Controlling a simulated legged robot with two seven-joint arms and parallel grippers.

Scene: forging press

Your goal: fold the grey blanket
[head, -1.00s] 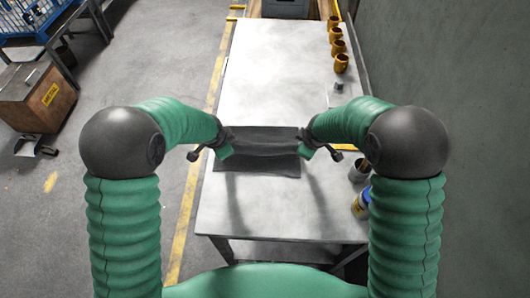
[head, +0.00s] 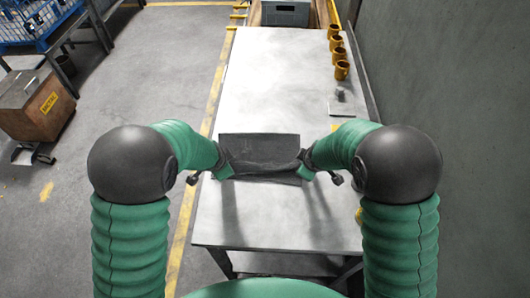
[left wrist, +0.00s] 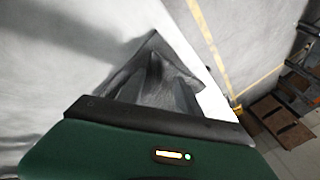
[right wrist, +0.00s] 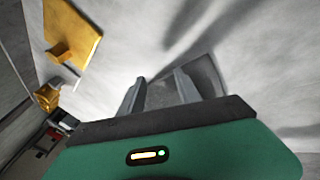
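The grey blanket (head: 258,145) lies on the pale table, with a flat part on the far side and a creased, folded band nearer me. My left gripper (head: 227,167) is at the band's left end. My right gripper (head: 302,166) is at the band's right end. In the right wrist view its two fingers (right wrist: 160,88) stand apart with grey cloth between and beside them; whether they pinch it is unclear.
A grey bin (head: 285,14) stands beyond the table (head: 262,85). A wall (head: 450,90) closes the right side. The table is clear before and behind the blanket.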

